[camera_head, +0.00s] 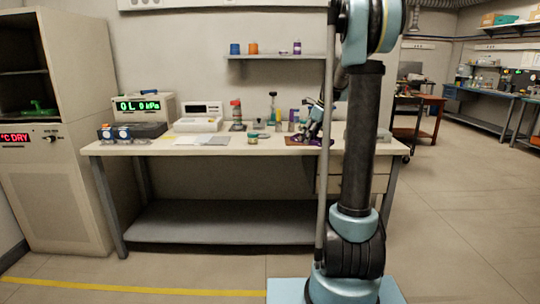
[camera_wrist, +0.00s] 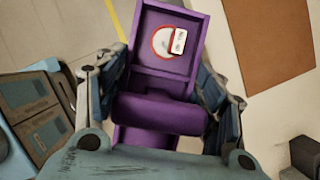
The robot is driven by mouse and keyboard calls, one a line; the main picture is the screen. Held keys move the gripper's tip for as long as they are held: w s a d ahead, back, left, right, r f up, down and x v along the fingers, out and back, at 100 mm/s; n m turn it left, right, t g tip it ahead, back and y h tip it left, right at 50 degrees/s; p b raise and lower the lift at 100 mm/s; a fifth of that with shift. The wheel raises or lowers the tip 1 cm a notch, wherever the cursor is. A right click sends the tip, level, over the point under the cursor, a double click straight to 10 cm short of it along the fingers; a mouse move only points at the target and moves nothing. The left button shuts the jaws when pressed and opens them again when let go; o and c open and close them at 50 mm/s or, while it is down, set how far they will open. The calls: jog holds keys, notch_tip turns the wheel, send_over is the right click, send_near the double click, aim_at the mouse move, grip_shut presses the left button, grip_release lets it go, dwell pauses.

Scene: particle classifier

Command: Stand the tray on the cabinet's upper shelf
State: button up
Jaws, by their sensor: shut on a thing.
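A purple tray (camera_wrist: 192,26) fills the middle of the wrist view. A red-rimmed round dish with a small white label lies in its far compartment. My gripper (camera_wrist: 162,88) is shut on the tray's purple middle part, with a finger on each side. In the head view my gripper (camera_head: 314,128) is over the right part of the bench, with a bit of purple tray (camera_head: 319,142) below it. The cabinet (camera_head: 68,60) stands at the far left, open at the front. Its upper shelf (camera_head: 22,72) looks empty.
A green object (camera_head: 38,107) sits in the cabinet's lower opening. The bench (camera_head: 240,147) holds a pressure display (camera_head: 140,107), a scale (camera_head: 198,122) and several small bottles. A brown mat (camera_wrist: 268,40) lies beside the tray. A wall shelf (camera_head: 275,56) hangs above. Floor before the bench is clear.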

jog(key=s+d+f+n+g+h, duration=0.1)
jog(key=s+d+f+n+g, duration=0.1)
jog(key=f+n, duration=0.75)
jog(key=s+d+f+n+g+h, duration=0.1)
jog(key=d+f+n+g, duration=0.2)
jog(key=f+n, duration=0.65)
jog(key=s+d+f+n+g+h, duration=0.2)
jog(key=f+n, duration=0.3)
jog(key=f, duration=0.8)
jog(key=a, duration=0.6)
jog(key=shift+a+n, duration=0.3)
